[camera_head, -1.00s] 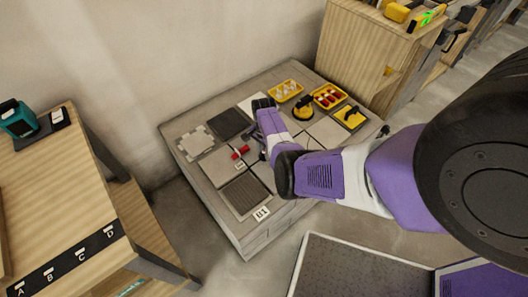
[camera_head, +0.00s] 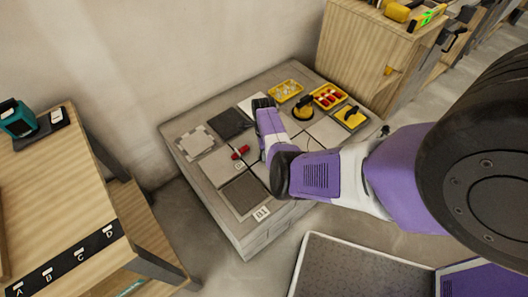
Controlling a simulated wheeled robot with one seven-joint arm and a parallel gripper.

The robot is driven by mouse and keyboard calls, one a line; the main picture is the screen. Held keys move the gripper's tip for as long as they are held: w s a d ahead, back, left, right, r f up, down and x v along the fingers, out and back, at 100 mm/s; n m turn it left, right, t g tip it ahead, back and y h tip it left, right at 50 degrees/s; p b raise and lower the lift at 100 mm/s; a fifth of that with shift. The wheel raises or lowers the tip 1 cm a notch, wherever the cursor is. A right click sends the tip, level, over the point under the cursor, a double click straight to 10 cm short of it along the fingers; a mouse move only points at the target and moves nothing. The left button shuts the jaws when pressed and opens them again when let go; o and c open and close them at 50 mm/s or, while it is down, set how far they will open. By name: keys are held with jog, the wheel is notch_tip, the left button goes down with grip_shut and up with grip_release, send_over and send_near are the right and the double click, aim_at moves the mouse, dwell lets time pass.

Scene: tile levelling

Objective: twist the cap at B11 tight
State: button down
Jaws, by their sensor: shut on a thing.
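My gripper (camera_head: 264,155) is at the tiles, mostly hidden by my own wrist; only a dark edge of it shows. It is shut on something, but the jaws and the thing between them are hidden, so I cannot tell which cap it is. A small red piece (camera_head: 240,153) sits on the tiles just left of my gripper, apart from it as far as I can see. A small white label (camera_head: 239,165) lies by the red piece, too small to read. A larger label (camera_head: 261,213) at the front edge appears to start with B1.
The tiles lie on a low grey platform (camera_head: 180,151). A wooden bench (camera_head: 60,190) stands left, a wooden cabinet (camera_head: 365,50) at the back right.

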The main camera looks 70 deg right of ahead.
dwell(0.5)
jog(key=c, duration=1.1)
grip_release()
notch_tip(320, 180, up, 8)
jog(key=shift+f+p, duration=0.1)
jog(key=shift+p, duration=1.05)
